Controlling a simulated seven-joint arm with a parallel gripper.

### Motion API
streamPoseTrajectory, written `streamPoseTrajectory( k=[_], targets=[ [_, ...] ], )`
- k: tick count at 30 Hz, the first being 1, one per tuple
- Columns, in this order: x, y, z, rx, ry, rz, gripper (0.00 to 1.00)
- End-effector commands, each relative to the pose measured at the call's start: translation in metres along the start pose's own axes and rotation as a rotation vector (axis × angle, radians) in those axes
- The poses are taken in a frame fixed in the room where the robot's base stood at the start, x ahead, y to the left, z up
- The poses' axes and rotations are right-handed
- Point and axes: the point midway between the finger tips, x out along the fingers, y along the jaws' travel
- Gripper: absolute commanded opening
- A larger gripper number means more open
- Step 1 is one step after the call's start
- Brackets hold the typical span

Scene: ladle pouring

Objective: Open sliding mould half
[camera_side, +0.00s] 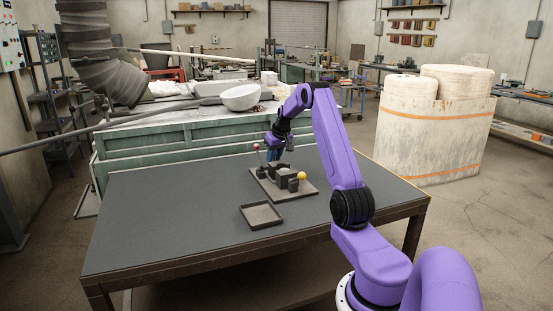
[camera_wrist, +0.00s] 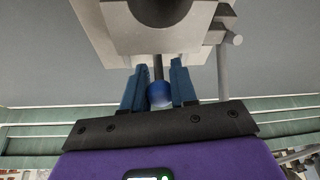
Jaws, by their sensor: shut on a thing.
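The mould, made of dark grey blocks (camera_side: 281,173), stands on a flat base plate (camera_side: 306,191) on the table. My gripper (camera_side: 273,155) is at the far left end of this assembly. In the wrist view my gripper (camera_wrist: 158,84) has its two blue fingers shut on a blue ball knob (camera_wrist: 160,95). A thin dark rod runs from the knob to a grey mould half (camera_wrist: 181,39) with a dark round part in it. In the side view the fingers hide the blue knob. I cannot tell how far apart the mould halves are.
A shallow dark tray (camera_side: 261,215) lies in front of the base plate. A yellow ball knob (camera_side: 302,175) is at the plate's right side and a red ball knob (camera_side: 256,146) stands up at its left. The table (camera_side: 160,215) is otherwise clear. A green bench (camera_side: 180,140) stands behind.

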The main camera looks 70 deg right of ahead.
Motion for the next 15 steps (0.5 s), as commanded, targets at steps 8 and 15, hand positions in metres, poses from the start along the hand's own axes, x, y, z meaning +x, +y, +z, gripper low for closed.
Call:
streamPoseTrajectory(
  k=[8, 15],
  targets=[
    [0.012, 0.006, -0.025, 0.001, 0.0, 0.0, 0.0],
    [0.019, 0.01, -0.041, 0.0, -0.001, 0.001, 0.0]
  ],
)
